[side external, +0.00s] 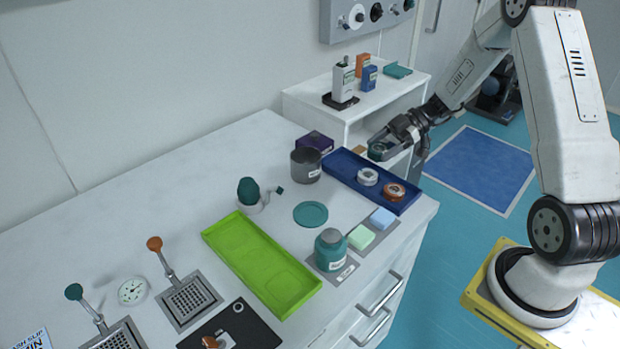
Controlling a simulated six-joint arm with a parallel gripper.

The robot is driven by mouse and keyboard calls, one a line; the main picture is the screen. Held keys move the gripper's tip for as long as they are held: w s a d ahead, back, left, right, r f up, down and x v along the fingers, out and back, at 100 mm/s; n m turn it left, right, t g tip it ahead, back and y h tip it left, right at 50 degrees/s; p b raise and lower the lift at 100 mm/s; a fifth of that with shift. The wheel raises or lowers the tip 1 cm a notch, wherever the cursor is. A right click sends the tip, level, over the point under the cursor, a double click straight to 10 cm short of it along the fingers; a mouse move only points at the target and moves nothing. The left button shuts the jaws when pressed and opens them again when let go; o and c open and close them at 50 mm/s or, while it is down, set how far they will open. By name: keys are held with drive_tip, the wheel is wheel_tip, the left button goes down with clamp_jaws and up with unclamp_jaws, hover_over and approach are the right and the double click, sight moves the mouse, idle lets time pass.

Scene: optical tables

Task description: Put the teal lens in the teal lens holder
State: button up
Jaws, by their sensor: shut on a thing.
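My gripper (379,146) is shut on a small round teal-dark piece, which looks like the teal lens (377,153), above the far end of the blue tray (345,174). The jaws partly hide the lens. Contact between lens and tray cannot be told. A grey metal stand with a teal round top (74,291) is at the lower left, cut by the frame edge. A similar stand has an orange round top (154,244). Which piece is the teal lens holder is not clear from this view.
The blue tray holds a white ring piece (368,176) and a brown one (395,191). A grey cup (306,166), dark green egg-shaped piece (248,190), teal disc (310,214), green tray (260,262) and teal jar (330,252) stand on the white table between gripper and stands.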

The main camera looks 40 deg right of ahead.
idle(0.3)
hover_over(346, 165)
drive_tip(key=s+a, duration=0.2)
drive_tip(key=s, duration=0.3)
wheel_tip(346, 165, down, 4)
drive_tip(key=w+f, duration=0.1)
drive_tip(key=f, duration=0.1)
drive_tip(key=w+d+f, duration=0.1)
drive_tip(key=w+f, duration=0.1)
drive_tip(key=shift+w+d, duration=0.1)
drive_tip(key=shift+d, duration=0.05)
drive_tip(key=shift+w+d+f, duration=0.15)
drive_tip(key=shift+w+f, duration=0.3)
drive_tip(key=shift+f, duration=0.05)
drive_tip(key=shift+w+d+f, duration=0.1)
drive_tip(key=shift+w+f, duration=0.3)
drive_tip(key=shift+f, duration=1.4)
drive_tip(key=shift+f, duration=0.15)
